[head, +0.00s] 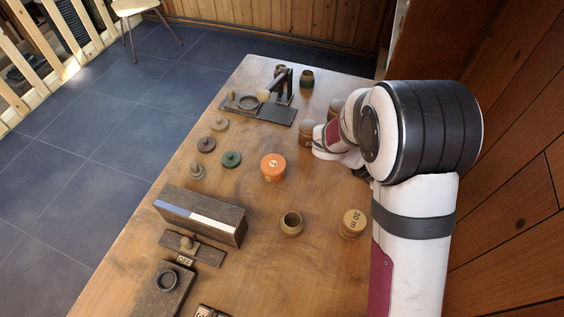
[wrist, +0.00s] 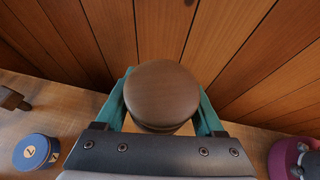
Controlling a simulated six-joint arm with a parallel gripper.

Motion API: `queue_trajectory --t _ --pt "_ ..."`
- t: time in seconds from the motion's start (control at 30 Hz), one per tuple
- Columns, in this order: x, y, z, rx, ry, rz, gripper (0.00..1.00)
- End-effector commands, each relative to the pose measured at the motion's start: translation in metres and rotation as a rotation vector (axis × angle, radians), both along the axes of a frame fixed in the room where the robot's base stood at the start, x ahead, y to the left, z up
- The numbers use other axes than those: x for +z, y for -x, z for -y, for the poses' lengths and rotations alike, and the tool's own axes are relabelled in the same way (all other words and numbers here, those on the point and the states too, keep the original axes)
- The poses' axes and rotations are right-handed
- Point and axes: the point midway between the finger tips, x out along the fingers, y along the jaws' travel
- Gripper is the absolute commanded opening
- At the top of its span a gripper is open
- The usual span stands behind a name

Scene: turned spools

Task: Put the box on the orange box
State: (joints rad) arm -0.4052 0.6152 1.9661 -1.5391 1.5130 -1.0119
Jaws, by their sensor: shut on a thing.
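The orange box (head: 273,168) is a round lidded spool with a pale label on top, standing upright near the middle of the table in the head view. In the wrist view, my gripper (wrist: 161,104) has its teal fingers on either side of a round brown box (wrist: 162,88) and is shut on it. In the head view my arm hides the gripper. Brown round things (head: 307,131) show beside my wrist there; I cannot tell whether one is the held box. The orange box is not in the wrist view.
A blue round box (wrist: 37,151) stands left in the wrist view. A box marked 30 m (head: 353,222) and a small open pot (head: 291,223) stand nearer in the head view. A long dark block (head: 201,214) lies left. Several small knobs stand left of the orange box.

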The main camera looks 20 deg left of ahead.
Motion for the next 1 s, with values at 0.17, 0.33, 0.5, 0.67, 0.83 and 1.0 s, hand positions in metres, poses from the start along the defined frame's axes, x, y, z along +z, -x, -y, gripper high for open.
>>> queue_trajectory --t 0.17,0.33,0.5,0.67,0.83,1.0 --pt "-0.027 0.036 -0.008 -0.422 0.001 -0.001 0.14" --pt "-0.047 0.065 -0.032 -0.874 0.000 -0.001 0.14" --pt "-0.060 0.085 -0.080 -1.460 0.000 -0.002 0.14" --pt "-0.059 0.084 -0.120 -1.862 0.003 -0.002 0.14" --pt "-0.052 0.073 -0.159 -2.234 0.002 -0.001 0.14" --pt "-0.033 0.044 -0.202 -2.672 0.000 0.003 0.14"
